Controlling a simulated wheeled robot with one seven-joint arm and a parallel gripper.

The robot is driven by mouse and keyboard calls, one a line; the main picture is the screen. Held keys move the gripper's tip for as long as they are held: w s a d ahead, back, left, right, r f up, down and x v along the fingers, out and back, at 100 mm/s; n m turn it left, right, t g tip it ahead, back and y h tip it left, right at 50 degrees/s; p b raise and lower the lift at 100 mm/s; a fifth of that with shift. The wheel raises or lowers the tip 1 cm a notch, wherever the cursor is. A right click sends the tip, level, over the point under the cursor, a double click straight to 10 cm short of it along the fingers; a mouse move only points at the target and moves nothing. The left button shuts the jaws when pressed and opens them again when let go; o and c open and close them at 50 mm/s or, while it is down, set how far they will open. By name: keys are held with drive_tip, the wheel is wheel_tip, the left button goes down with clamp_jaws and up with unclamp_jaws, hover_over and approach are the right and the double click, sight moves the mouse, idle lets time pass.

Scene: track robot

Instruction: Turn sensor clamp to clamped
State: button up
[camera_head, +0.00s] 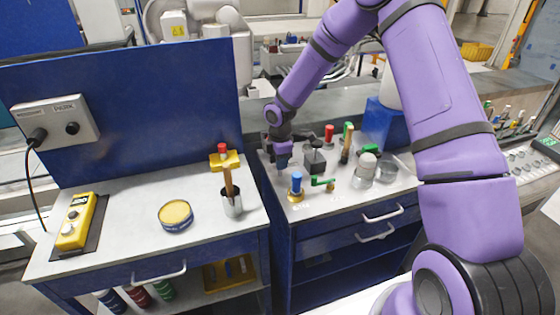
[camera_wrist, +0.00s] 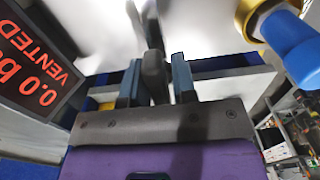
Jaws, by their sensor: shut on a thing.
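My gripper (camera_head: 283,158) points down at the back left of the right-hand bench, beside a dark box-shaped fixture (camera_head: 314,160). In the wrist view my gripper (camera_wrist: 157,82) has its two blue-grey fingers on either side of a dark grey upright lever (camera_wrist: 153,68). It is shut on this lever, which looks like the sensor clamp's handle. The lever's lower end and pivot are blurred or hidden, so I cannot tell its exact angle. A dark display (camera_wrist: 38,60) with red text reads VENTED and 0.0 at the left of the wrist view.
A blue knob on a brass base (camera_head: 295,186) stands close in front of my gripper; it also shows in the wrist view (camera_wrist: 288,45). A green-handled valve (camera_head: 323,182), a red-capped part (camera_head: 329,134) and a glass jar (camera_head: 364,170) stand nearby. The bench front is clear.

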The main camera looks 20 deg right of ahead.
drive_tip(key=m, duration=0.4)
drive_tip(key=shift+m, duration=0.3)
drive_tip(key=m, duration=0.3)
drive_tip(key=shift+m, duration=0.3)
drive_tip(key=m, duration=0.3)
drive_tip(key=shift+m, duration=2.2)
drive_tip(key=o, duration=0.9)
